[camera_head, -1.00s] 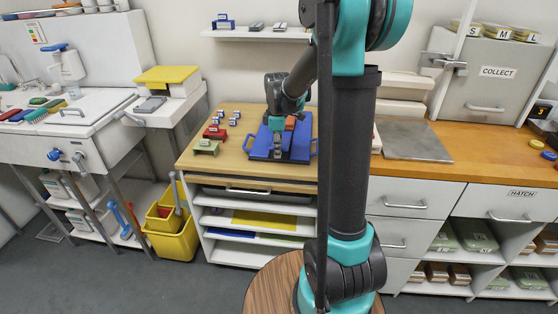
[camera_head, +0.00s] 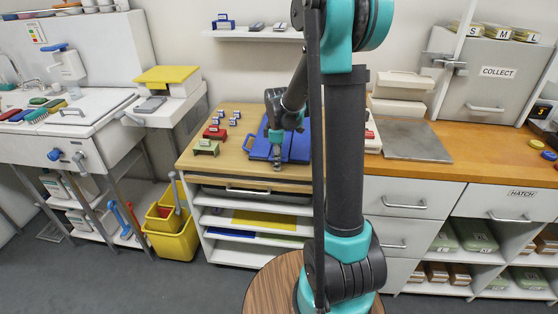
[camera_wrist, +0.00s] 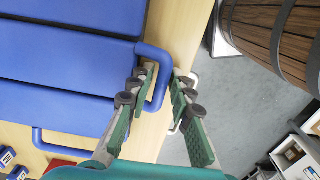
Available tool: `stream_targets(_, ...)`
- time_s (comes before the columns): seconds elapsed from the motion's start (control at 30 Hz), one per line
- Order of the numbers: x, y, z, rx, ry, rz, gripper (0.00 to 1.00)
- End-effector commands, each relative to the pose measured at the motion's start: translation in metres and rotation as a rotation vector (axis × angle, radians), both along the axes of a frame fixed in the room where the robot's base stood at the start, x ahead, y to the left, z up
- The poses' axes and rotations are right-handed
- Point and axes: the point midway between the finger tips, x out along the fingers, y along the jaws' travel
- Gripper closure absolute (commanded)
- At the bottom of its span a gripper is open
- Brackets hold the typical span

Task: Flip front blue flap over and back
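The blue folding board (camera_head: 259,150) lies on the wooden worktop, partly hidden by my arm. In the wrist view its blue panels (camera_wrist: 60,65) are split by seams. A blue loop handle (camera_wrist: 164,65) sticks out of its edge facing the floor, and a second blue handle (camera_wrist: 42,143) shows at lower left. My gripper (camera_head: 277,166) is low at the front of the board. In the wrist view my gripper (camera_wrist: 162,88) is open, with one finger inside the front loop and the other outside it. I cannot tell whether either finger touches it.
Red and green blocks (camera_head: 213,133) and small labelled blocks stand left of the board. The worktop's front edge (camera_head: 240,183) is close to my gripper, with a drawer handle (camera_head: 248,190) below. A round wooden top (camera_head: 270,290) is nearer me. A grey plate (camera_head: 415,140) lies right.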

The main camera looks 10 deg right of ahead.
Motion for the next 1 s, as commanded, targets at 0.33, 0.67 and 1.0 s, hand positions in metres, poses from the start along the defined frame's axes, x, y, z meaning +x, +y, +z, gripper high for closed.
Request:
stream_targets(0.33,0.000,0.000,0.014,0.000,0.000,0.000,0.78)
stream_targets(0.67,0.000,0.000,0.044,0.000,0.000,0.000,0.78)
stream_targets(1.0,0.000,0.000,0.074,0.000,0.000,0.000,0.78)
